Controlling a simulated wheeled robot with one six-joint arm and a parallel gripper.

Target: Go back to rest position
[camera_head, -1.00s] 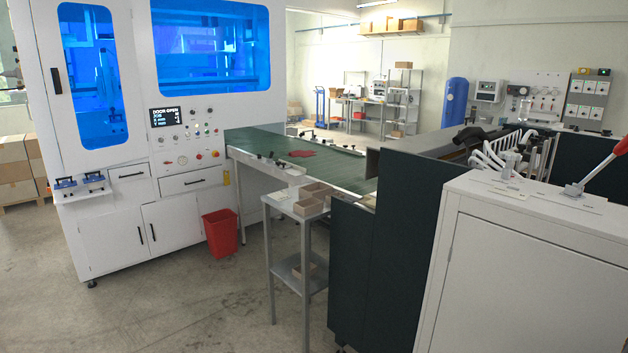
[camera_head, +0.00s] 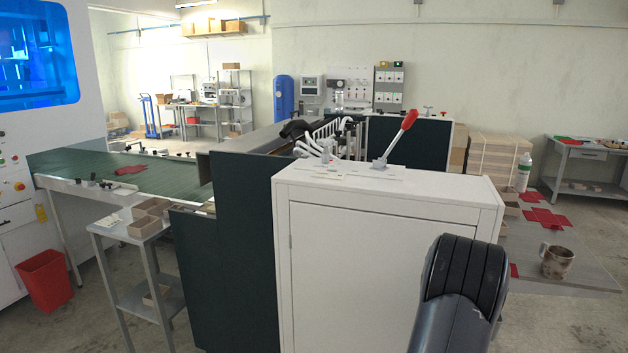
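A dark grey rounded link of my own arm shows at the bottom right, in front of the white cabinet. My gripper is not in view, so I cannot see its fingers or whether it holds anything. The white cabinet (camera_head: 372,270) stands close ahead, with a red-handled lever (camera_head: 402,136) on its top.
A grey table (camera_head: 590,272) on the right bears a mug (camera_head: 556,262), red flat pieces (camera_head: 546,217) and a white bottle (camera_head: 523,172). A green conveyor (camera_head: 95,172), a small stand with cardboard boxes (camera_head: 145,228) and a red bin (camera_head: 45,281) are left. Bare floor shows at lower left.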

